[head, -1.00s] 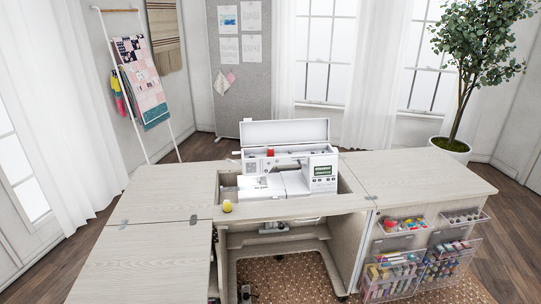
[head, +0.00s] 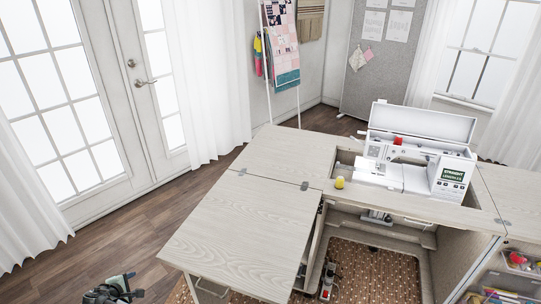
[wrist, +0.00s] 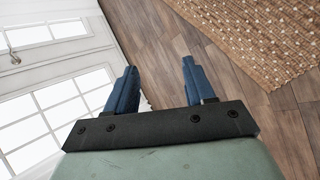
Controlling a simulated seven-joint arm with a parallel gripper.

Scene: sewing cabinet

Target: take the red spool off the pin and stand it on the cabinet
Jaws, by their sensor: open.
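The red spool (head: 398,140) is on the top of the white sewing machine (head: 420,170), under its raised lid; the pin is too small to make out. The cabinet (head: 255,215) has a pale wood-grain top with bare leaves to the left of the machine. My gripper (wrist: 160,85) is open and empty in the wrist view, with its two blue fingers apart above the wood floor. Part of my arm shows at the bottom left of the head view, well away from the spool and the cabinet.
The machine's open lid (head: 422,121) rises behind the red spool. A woven rug (wrist: 245,40) lies on the floor. Clear bins (head: 515,262) hang at the right.

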